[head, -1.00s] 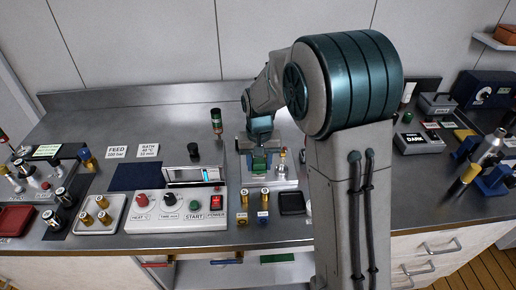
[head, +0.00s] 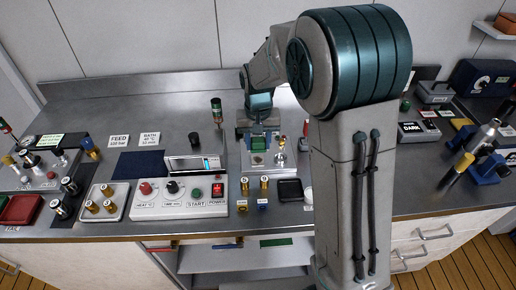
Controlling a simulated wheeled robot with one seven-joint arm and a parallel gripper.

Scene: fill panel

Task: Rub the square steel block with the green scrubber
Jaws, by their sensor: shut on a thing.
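My gripper (head: 258,138) points down over a grey metal fixture (head: 262,172) in the middle of the bench, left of my arm's column. It is shut on a small green piece (head: 258,145), which looks like the green scrubber. A small squarish metal block (head: 258,160) shows just below and in front of the green piece, and looks like the square steel block. I cannot tell whether the two touch. My gripper hides the back of the fixture.
A white control panel (head: 180,208) with knobs and a red switch stands at front left. A dark bottle with a green band (head: 216,110) stands behind it.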

